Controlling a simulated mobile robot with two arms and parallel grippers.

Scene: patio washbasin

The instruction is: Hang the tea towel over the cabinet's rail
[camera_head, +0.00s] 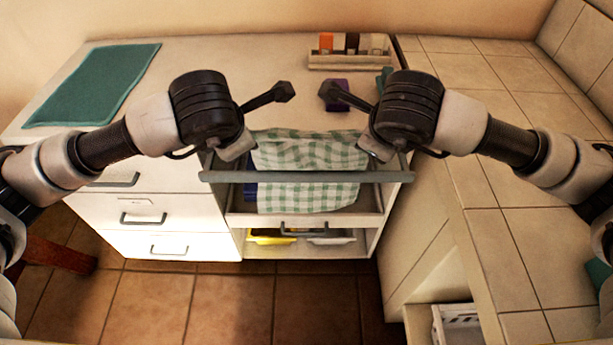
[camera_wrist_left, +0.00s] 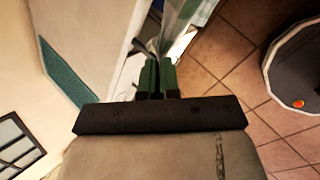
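The green-and-white checked tea towel (camera_head: 306,153) is spread between my two grippers at the front of the cabinet (camera_head: 165,210). The grey-green rail (camera_head: 300,177) crosses in front of the towel in the head view, with cloth showing above and below it. My left gripper (camera_head: 244,150) is at the towel's upper left corner. In the left wrist view its fingers (camera_wrist_left: 159,72) are close together on the cloth (camera_wrist_left: 178,28). My right gripper (camera_head: 368,150) is at the upper right corner and appears shut on it; its fingertips are partly hidden.
A wooden tray (camera_head: 348,61) with small bottles and a purple object (camera_head: 335,94) stand on the counter. A teal mat (camera_head: 95,84) lies at the left. A lower shelf holds a yellow item (camera_head: 270,238). Tiled counter (camera_head: 480,180) borders the right.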

